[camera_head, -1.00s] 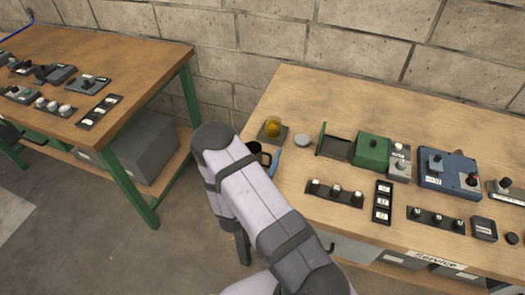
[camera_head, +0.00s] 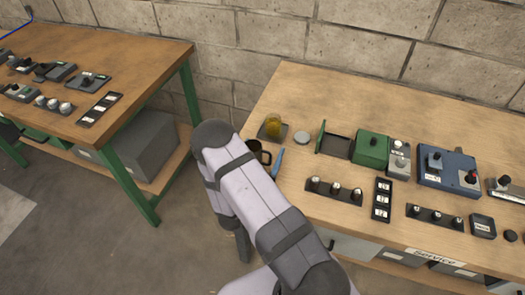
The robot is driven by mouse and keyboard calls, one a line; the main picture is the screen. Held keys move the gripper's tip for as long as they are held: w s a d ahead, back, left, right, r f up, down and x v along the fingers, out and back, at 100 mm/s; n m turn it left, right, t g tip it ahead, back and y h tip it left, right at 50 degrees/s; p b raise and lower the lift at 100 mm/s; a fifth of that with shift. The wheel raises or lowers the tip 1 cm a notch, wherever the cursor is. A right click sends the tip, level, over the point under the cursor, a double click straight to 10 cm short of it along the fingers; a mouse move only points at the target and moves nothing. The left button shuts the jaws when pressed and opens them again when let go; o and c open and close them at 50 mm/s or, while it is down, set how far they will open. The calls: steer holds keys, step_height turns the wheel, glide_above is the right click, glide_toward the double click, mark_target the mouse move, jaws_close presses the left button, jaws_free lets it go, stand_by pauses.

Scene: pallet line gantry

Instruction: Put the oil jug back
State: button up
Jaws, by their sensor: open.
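A small amber-yellow vessel (camera_head: 273,125) stands on a dark square plate at the left end of the right bench; it looks like a container of oil. Just in front of it is a dark mug-like vessel (camera_head: 264,157), partly hidden behind my arm. I cannot tell for sure which of the two is the oil jug. My arm crosses the lower middle of the view, in front of the bench's left edge. My gripper does not show; the arm hides that region or it lies out of frame.
A blue-handled item (camera_head: 278,161) lies beside the dark vessel. Another bench (camera_head: 130,50) stands at left, with floor between.

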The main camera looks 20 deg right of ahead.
mark_target(259, 158)
steer(key=shift+s+a+f, duration=0.15)
steer(key=shift+a, duration=0.1)
steer(key=shift+r+b+v, duration=0.15)
steer(key=shift+b+v, duration=0.65)
steer(key=shift+v, duration=0.9)
steer(key=shift+r+b+v, duration=0.2)
steer(key=shift+b+v, duration=0.55)
steer(key=shift+v, duration=0.95)
steer(key=shift+r, duration=0.15)
